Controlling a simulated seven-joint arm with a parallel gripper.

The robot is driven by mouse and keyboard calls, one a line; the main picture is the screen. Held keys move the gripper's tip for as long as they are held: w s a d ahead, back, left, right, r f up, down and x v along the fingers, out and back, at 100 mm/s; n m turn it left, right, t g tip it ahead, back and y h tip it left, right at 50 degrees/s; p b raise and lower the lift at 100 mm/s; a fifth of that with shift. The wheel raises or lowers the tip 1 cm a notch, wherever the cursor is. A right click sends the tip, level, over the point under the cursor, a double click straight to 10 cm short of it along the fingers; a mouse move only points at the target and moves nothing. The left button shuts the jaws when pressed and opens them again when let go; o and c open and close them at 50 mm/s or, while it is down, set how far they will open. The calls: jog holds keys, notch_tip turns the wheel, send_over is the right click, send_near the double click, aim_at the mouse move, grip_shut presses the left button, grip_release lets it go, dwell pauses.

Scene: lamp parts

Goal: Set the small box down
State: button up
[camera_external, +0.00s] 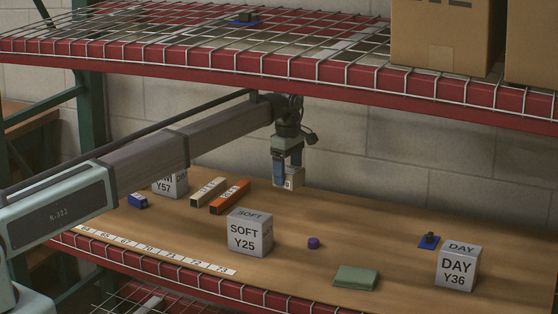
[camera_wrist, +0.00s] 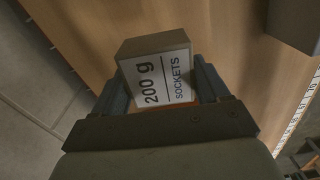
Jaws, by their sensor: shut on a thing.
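The small box (camera_external: 293,180) is pale and held between the fingers of my gripper (camera_external: 287,172), above the back part of the wooden shelf (camera_external: 355,225). In the wrist view the small box (camera_wrist: 158,68) shows a white label reading "200 g SOCKETS" and a plain grey-brown side. My gripper (camera_wrist: 165,95) is shut on it, with one dark finger on each side. In the external view I cannot tell for certain whether the box's underside touches the shelf.
Larger boxes "SOFT Y25" (camera_external: 248,233), "DAY Y36" (camera_external: 457,268) and "Y57" (camera_external: 171,183) stand around. An orange bar (camera_external: 230,197), a cream bar (camera_external: 208,191), a purple cylinder (camera_external: 313,243), a green cloth-like item (camera_external: 356,278) and a blue pad (camera_external: 429,241) lie on the shelf. An upper shelf (camera_external: 300,70) hangs above.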

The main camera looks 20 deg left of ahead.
jog(key=d+m, duration=0.1)
jog(key=d, duration=1.8)
jog(key=shift+d+f+n, duration=0.1)
jog(key=shift+f+n, duration=0.6)
jog(key=shift+f, duration=1.65)
jog(key=shift+d+f+n, duration=0.1)
jog(key=shift+f+n, duration=0.6)
jog(key=shift+f, duration=1.6)
jog(key=o, duration=1.2)
jog(key=shift+f, duration=0.15)
notch_tip(320, 180, up, 12)
jog(key=shift+r, duration=0.2)
